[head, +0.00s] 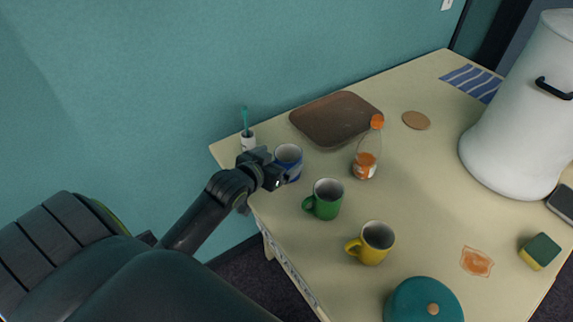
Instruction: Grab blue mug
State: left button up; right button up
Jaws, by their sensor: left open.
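The blue mug (289,156) stands upright near the table's left end, with a pale inside. My left gripper (280,176) is at the mug's near left side, with its jaws open. The gripper hides part of the mug's lower left side, and I cannot tell whether a finger touches it. My right gripper is not in the head view.
A green mug (326,199) and a yellow mug (371,243) stand nearby. A white cup with a toothbrush (248,140) is behind the gripper. A brown tray (325,130) and an orange-capped bottle (367,155) are beyond. A white bin (515,120) stands right.

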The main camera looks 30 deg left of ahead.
aim_at(295, 150)
pick_arm(q)
jog(key=shift+p+x, duration=0.55)
jog(key=shift+x, duration=1.7)
jog(key=shift+d, duration=0.15)
jog(key=shift+r, duration=0.1)
jog(key=c, duration=1.2)
